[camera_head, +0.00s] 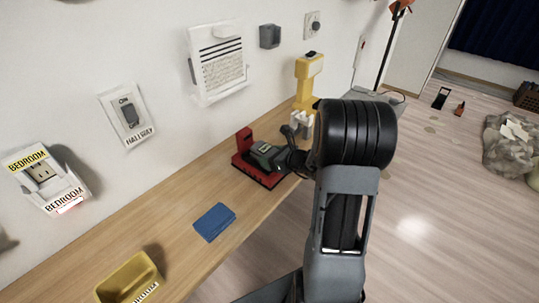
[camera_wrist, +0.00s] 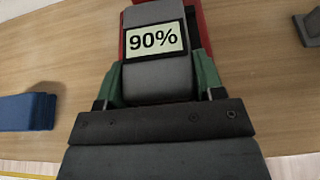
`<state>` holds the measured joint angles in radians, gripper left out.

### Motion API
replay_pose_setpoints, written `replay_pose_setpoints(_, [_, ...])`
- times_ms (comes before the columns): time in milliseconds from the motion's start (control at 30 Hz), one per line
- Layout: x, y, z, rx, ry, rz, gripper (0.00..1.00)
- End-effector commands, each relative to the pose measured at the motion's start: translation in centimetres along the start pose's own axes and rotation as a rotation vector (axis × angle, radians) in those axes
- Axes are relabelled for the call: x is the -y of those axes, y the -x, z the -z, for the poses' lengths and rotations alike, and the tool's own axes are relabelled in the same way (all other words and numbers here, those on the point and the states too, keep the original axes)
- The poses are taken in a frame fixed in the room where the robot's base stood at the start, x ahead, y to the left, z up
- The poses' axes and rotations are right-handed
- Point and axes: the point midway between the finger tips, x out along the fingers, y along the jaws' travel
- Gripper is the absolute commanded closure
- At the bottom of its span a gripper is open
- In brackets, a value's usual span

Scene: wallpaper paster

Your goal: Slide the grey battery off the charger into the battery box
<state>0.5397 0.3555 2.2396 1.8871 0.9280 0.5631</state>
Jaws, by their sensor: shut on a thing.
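The grey battery (camera_wrist: 160,80) shows a "90%" display in the wrist view, with the green fingertips of my gripper (camera_wrist: 158,88) on its two sides. My gripper is shut on it. In the head view the grey battery (camera_head: 264,148) is at the red charger (camera_head: 243,142), whose base lies on the wooden counter. Red charger (camera_wrist: 205,25) also shows behind and beside the battery in the wrist view. I cannot tell whether the battery is fully seated. A yellow open box (camera_head: 128,276), perhaps the battery box, stands at the lower left, its label partly cut off.
A blue block (camera_head: 214,222) lies on the counter (camera_head: 185,225) between charger and yellow box. A yellow device (camera_head: 307,75) stands behind my arm. The counter's front edge drops to the floor.

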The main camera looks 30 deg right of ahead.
Motion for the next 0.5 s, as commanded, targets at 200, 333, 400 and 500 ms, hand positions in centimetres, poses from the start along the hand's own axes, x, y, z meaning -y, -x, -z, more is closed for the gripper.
replay_pose_setpoints(200, [0.0,0.9,0.4,0.000,0.000,0.001,0.67])
replay_pose_setpoints(333, [0.0,1.4,0.6,0.000,0.000,0.001,0.67])
replay_pose_setpoints(400, [0.0,1.7,0.7,0.000,0.000,0.000,0.67])
replay_pose_setpoints(500, [0.0,2.1,0.8,0.000,0.000,0.001,0.67])
